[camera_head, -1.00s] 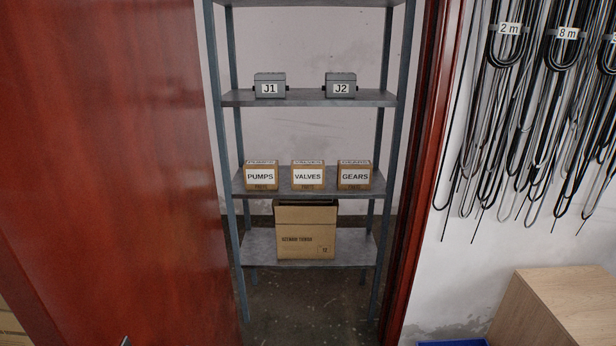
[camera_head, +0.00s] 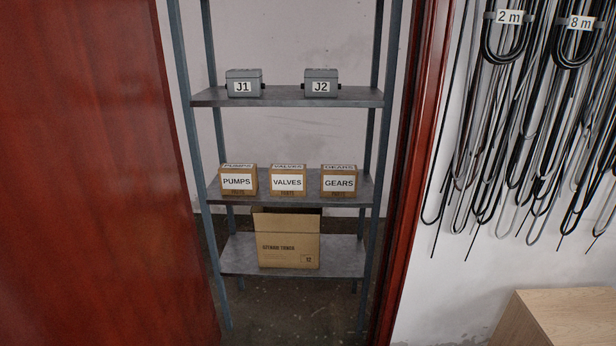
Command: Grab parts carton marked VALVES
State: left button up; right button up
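The carton marked VALVES (camera_head: 287,182) is a small brown box with a white label. It stands upright on the middle shelf (camera_head: 366,190) of a grey metal rack. The carton marked PUMPS (camera_head: 237,182) stands to its left and the carton marked GEARS (camera_head: 339,183) to its right, with small gaps between them. Neither of my grippers shows in the head view.
A red door (camera_head: 90,180) covers the left; a red frame post (camera_head: 408,180) borders the rack's right. A large open carton (camera_head: 288,250) is on the lower shelf. Grey boxes J1 (camera_head: 243,84) and J2 (camera_head: 321,83) sit above. Cables (camera_head: 520,120) hang right; wooden furniture (camera_head: 560,315) stands below.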

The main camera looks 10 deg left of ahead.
aim_at(286, 180)
jog(key=i+l+z, duration=0.1)
jog(key=i, duration=0.5)
jog(key=i+l+z, duration=0.15)
jog(key=i, duration=0.45)
